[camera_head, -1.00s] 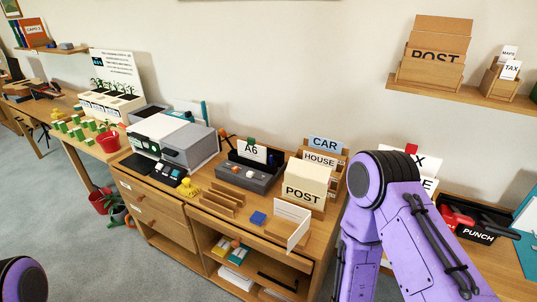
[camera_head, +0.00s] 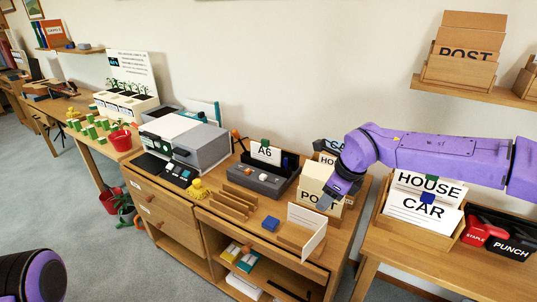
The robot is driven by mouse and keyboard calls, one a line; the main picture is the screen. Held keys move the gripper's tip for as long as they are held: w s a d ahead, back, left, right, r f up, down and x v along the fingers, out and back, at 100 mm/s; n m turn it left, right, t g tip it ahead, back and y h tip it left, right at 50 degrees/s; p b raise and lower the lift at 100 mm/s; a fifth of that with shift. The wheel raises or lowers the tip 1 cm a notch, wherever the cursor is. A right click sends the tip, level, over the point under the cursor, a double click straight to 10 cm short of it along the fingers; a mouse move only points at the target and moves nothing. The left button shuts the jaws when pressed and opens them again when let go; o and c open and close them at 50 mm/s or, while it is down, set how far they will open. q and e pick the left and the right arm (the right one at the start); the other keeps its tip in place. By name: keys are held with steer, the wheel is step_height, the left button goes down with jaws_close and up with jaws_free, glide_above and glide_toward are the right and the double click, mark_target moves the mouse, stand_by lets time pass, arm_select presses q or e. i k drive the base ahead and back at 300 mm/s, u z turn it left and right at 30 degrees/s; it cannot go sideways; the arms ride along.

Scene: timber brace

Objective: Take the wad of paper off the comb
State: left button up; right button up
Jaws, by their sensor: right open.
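A low wooden slatted rack (camera_head: 235,202), which may be the comb, stands on the desk at the middle of the head view. A small yellow lumpy thing (camera_head: 198,190) lies left of it; I cannot tell whether it is the wad of paper. No other wad shows clearly. My right gripper (camera_head: 325,203) is open, pointing down in front of the cream POST block (camera_head: 316,180) and hiding part of its lettering. It is to the right of the rack and apart from it. Of my left arm only a dark and purple part shows at the lower left; its gripper is not in view.
A blue block (camera_head: 271,223) and an upright white card (camera_head: 308,222) are at the desk front. A dark tray (camera_head: 262,180) with an A6 card stands behind the rack. A grey printer (camera_head: 200,146) is at left. HOUSE and CAR cards (camera_head: 425,200) stand at right.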

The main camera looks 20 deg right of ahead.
mark_target(263, 152)
steer(key=u, duration=0.05)
steer(key=i, duration=1.35)
